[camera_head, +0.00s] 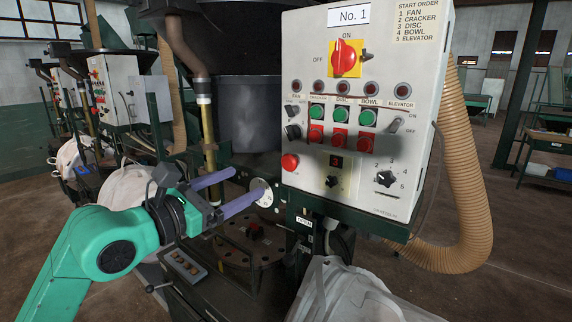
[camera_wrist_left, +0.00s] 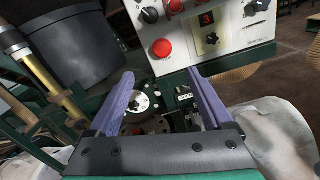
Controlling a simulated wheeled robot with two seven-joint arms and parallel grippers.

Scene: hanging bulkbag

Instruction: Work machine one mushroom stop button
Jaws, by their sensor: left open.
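The panel of machine one (camera_head: 380,60) is a pale box marked "No. 1". Its red mushroom stop button (camera_head: 290,162) sticks out at the lower left edge, below two dark knobs. In the left wrist view, the button (camera_wrist_left: 162,48) shows just above and between the fingertips. My left gripper (camera_head: 248,182) is open, with two purple fingers apart and nothing between them. In the head view its tips are left of the button and a little lower. They look apart from it; the exact gap cannot be told. My right gripper is not in view.
A red main switch (camera_head: 346,57), green and red push buttons and a selector knob (camera_head: 386,179) share the panel. A white dial (camera_head: 263,193) lies behind my fingers. A white bulk bag (camera_head: 345,290) is below the panel, and a ribbed hose (camera_head: 465,170) hangs at its right.

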